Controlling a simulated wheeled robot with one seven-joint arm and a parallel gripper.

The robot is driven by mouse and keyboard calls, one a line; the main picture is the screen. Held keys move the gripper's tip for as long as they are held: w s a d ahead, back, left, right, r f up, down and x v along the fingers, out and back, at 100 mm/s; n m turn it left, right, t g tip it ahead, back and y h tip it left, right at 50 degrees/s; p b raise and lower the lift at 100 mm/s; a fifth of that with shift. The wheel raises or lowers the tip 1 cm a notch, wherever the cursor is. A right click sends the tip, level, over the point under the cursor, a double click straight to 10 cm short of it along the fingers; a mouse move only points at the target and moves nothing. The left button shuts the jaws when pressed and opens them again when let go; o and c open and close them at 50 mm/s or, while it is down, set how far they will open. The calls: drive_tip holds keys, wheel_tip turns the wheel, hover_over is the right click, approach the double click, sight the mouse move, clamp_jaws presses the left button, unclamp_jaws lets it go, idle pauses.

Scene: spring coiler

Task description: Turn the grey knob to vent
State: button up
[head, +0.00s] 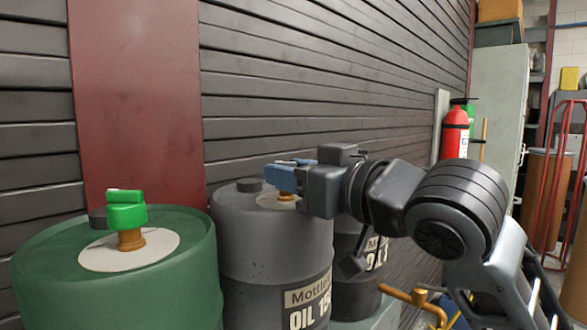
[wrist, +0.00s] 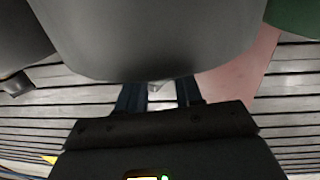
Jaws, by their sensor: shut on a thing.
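The grey drum (head: 262,245) stands in the middle of the head view, with a pale disc (head: 268,201) and a brass stem (head: 287,197) on its top. My gripper (head: 288,176) reaches in from the right, level, with its blue fingers over that stem. It is shut on the grey knob, which the fingers mostly hide in the head view. In the wrist view a small light-grey part of the grey knob (wrist: 157,87) shows between the two dark-blue fingers. The knob's pointing direction and any vent marking cannot be made out.
A green drum (head: 110,275) with a green knob (head: 126,209) stands at left. Another grey drum (head: 357,292) stands behind my arm. A slatted wall (head: 300,80) runs close behind the drums. A red extinguisher (head: 455,135) hangs further right.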

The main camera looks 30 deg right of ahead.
drive_tip(key=m+h+p, duration=0.1)
drive_tip(key=m+h, duration=0.1)
drive_tip(key=h, duration=0.1)
drive_tip(key=a+m+h+p, duration=0.1)
drive_tip(key=m+h, duration=0.1)
drive_tip(key=h, duration=0.2)
drive_tip(key=m+h+p, duration=0.1)
drive_tip(key=m+h, duration=0.1)
drive_tip(key=h, duration=0.1)
drive_tip(key=shift+a+m+h, duration=0.15)
drive_tip(key=shift+m+h, duration=0.15)
drive_tip(key=shift+m, duration=0.1)
drive_tip(key=shift+w+a+m+g+h+p, duration=0.15)
drive_tip(key=shift+m+g+h+p, duration=0.1)
drive_tip(key=shift+m+g+h, duration=1.2)
drive_tip(key=shift+w+d+m+g+h+p, duration=0.1)
drive_tip(key=shift+m+g+h+p, duration=0.15)
drive_tip(key=shift+m+g+h, duration=1.15)
drive_tip(key=shift+r+n+t+h, duration=0.1)
drive_tip(key=shift+n+t+h, duration=0.15)
drive_tip(key=shift+h, duration=0.4)
drive_tip(key=o, duration=1)
